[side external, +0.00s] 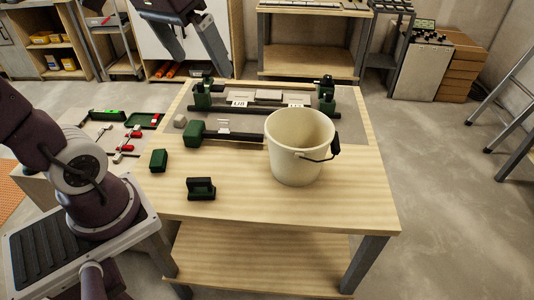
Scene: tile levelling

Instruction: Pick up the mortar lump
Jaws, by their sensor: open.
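A small grey-beige lump (180,121), which looks like the mortar lump, lies near the left edge of the wooden table (240,205).
A cream bucket (298,150) stands at the right of the table. A green block (158,160) and a dark green handled tool (201,189) lie in front. Green clamps and dark bars (235,136) sit around tiles behind. The table's front middle is clear.

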